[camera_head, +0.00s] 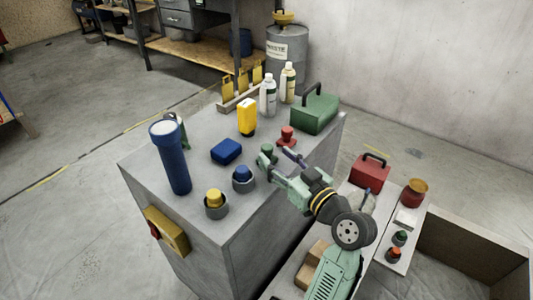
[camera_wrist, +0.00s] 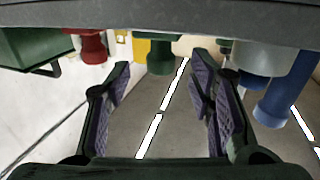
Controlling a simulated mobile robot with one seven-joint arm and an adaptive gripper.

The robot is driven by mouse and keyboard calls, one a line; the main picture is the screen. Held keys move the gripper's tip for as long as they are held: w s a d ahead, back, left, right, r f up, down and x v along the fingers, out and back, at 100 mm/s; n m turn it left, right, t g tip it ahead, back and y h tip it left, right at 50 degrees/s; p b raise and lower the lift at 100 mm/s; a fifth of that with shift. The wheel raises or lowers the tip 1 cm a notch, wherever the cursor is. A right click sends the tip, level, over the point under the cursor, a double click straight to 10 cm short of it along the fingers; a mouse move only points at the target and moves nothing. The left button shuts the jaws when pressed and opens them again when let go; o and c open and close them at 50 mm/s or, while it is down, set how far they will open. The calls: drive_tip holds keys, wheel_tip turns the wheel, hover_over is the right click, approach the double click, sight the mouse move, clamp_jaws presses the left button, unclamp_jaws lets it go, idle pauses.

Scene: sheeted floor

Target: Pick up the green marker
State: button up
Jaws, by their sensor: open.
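The only green piece by my gripper is a small dark green knob-shaped object (camera_head: 267,150), which I take for the green marker. It stands on the grey block-like table (camera_head: 225,215), partly hidden by my gripper. My gripper (camera_head: 279,160) is open and empty just in front of it. In the wrist view, which looks upside down, the green marker (camera_wrist: 160,55) shows between the spread fingertips of my gripper (camera_wrist: 160,78). It is apart from both purple finger pads.
A red knob-shaped piece (camera_head: 288,136) stands close on the right. A blue-topped piece (camera_head: 243,178), a blue box (camera_head: 227,151) and a tall blue flashlight (camera_head: 172,160) are on the left. A green toolbox (camera_head: 315,113), bottles (camera_head: 268,95) and a yellow container (camera_head: 247,117) stand behind.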

sight(271, 154)
drive_tip(key=p+x, duration=0.1)
drive_tip(key=x, duration=0.4)
drive_tip(key=shift+f, duration=0.1)
drive_tip(key=shift+c, duration=0.6)
drive_tip(key=shift+s, duration=0.1)
clamp_jaws()
